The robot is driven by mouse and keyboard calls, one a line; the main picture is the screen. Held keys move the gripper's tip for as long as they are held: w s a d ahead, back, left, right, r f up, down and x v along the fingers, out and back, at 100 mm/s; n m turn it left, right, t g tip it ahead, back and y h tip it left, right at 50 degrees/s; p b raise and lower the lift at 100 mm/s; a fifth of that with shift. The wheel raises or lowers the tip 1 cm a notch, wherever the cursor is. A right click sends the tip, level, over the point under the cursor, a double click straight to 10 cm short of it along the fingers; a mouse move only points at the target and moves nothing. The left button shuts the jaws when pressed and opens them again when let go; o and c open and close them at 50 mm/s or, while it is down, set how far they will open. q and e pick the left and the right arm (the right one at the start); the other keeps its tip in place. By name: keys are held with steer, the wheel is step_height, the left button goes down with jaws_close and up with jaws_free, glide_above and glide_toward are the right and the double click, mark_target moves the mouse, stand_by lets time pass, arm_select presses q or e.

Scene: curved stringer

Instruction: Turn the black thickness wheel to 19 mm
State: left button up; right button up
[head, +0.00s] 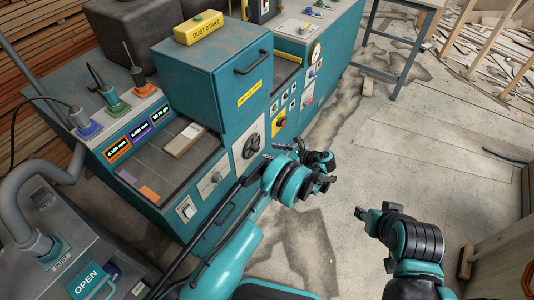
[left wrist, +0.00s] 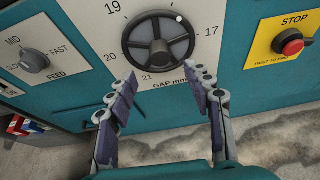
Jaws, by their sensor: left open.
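The black thickness wheel (left wrist: 158,39) is on a white dial plate on the teal machine's front. In the left wrist view the plate shows the numbers 17, 19, 20 and 21 and the label GAP mm. A small white dot sits on the wheel's upper right rim. The wheel also shows in the head view (head: 251,146). My left gripper (left wrist: 164,83) is open and empty, its fingers pointing at the plate just below the wheel, apart from it. In the head view my left gripper (head: 296,152) is in front of the machine. My right gripper (head: 362,213) is over the floor at right, its jaws unclear.
A grey FEED knob (left wrist: 34,60) is left of the wheel. A red STOP button (left wrist: 289,41) on a yellow plate is to the right. A yellow DUST START box (head: 198,27) sits on top. The floor (head: 400,140) at right is mostly open.

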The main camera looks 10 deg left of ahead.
mark_target(258, 149)
arm_select(q)
steer(key=b+x, duration=0.2)
steer(key=x, duration=0.5)
steer(key=shift+a+f, duration=0.15)
steer(key=c, duration=1.2)
